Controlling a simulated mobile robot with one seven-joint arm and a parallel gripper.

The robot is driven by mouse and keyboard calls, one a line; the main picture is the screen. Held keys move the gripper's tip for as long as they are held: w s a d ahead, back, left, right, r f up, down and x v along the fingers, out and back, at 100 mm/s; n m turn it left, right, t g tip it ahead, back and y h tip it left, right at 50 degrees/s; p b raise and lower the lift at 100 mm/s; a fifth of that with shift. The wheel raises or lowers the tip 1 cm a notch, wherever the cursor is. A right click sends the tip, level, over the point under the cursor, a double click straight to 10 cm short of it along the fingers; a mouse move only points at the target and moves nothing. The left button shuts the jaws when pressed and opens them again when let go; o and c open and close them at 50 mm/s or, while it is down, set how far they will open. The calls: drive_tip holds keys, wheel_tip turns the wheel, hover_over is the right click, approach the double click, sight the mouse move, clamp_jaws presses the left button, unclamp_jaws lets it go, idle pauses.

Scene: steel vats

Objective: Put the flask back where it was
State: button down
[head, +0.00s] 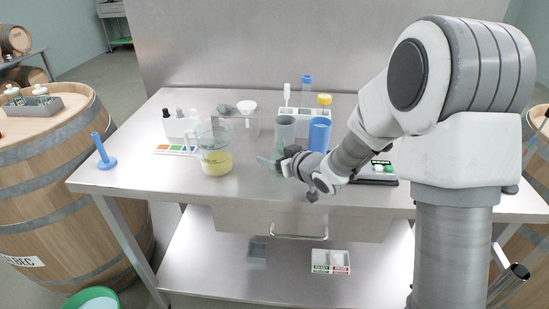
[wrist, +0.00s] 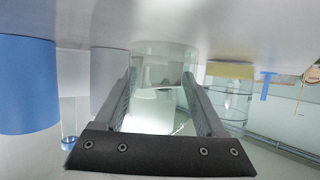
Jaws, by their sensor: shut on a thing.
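My gripper (head: 275,165) is shut on a clear glass flask, low over the middle of the steel table. In the wrist view, where the table appears at the top, the flask (wrist: 163,75) stands between the two fingers (wrist: 160,100). In the head view the flask is faint and partly hidden by the gripper. I cannot tell whether its base touches the table.
A beaker of yellow liquid (head: 216,152) stands left of my gripper. A grey cylinder (head: 284,131) and a blue cylinder (head: 319,136) stand close behind and right.

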drive_tip(key=shift+f, duration=0.2)
unclamp_jaws()
